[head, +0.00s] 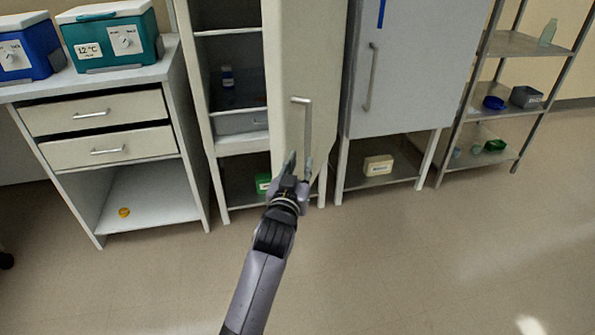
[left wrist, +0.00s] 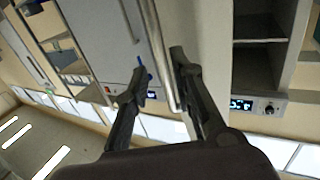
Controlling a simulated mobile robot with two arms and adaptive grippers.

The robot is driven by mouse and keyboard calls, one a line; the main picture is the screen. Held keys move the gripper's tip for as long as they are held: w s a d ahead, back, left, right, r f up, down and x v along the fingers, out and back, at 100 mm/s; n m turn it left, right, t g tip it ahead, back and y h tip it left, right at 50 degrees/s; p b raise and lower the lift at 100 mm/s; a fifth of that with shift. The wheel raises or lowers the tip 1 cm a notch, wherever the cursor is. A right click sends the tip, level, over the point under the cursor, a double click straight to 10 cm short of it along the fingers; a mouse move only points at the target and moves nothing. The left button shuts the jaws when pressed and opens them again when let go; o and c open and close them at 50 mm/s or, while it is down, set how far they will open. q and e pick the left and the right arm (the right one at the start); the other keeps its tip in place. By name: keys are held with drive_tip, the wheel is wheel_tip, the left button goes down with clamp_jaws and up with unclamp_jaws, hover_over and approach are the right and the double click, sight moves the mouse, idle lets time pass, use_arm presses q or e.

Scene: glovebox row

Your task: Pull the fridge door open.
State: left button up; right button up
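The fridge door (head: 290,60) is a tall cream-white panel standing partly open in the head view. Shelves and a drawer of the fridge interior (head: 228,60) show to its left. Its vertical bar handle (head: 306,125) is on the door's face. My left gripper (head: 298,168) is at the lower part of this handle. In the left wrist view the handle (left wrist: 154,40) runs between my two fingers (left wrist: 160,70), close to the right finger, with a gap to the left finger. The fingers are apart; contact cannot be told. My right gripper is not in view.
A grey cabinet (head: 412,70) with a shut door and its own handle stands right of the fridge. A drawer bench (head: 185,95) with cooler boxes stands left. An open shelf rack (head: 515,43) is at the right. The floor in front is clear.

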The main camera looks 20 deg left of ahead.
use_arm(q)
drive_tip(key=s, duration=0.2)
drive_tip(key=shift+s+d, duration=0.1)
drive_tip(key=shift+s, duration=0.25)
drive_tip(key=shift+c, duration=0.5)
